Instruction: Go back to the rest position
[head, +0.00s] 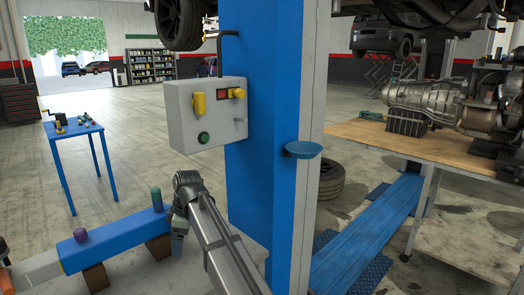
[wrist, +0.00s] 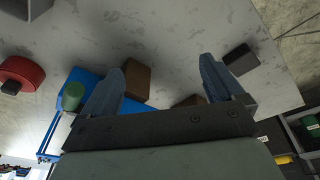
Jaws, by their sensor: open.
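My gripper (wrist: 168,85) shows in the wrist view with its two blue-grey fingers spread apart and nothing between the tips. A brown block (wrist: 137,80) lies beyond the left finger, and a dark block (wrist: 241,60) lies beyond the right one. In the head view my arm reaches in from the bottom, and its end is by the right end of a low blue beam (head: 115,238). A green cylinder (head: 157,199) and a purple knob (head: 80,235) stand on the beam.
A blue lift post (head: 262,130) carries a grey control box (head: 208,113) close to my arm. A wooden-topped bench (head: 400,147) with an engine (head: 440,100) stands at right. A small blue table (head: 75,131) stands at left. Open floor lies behind.

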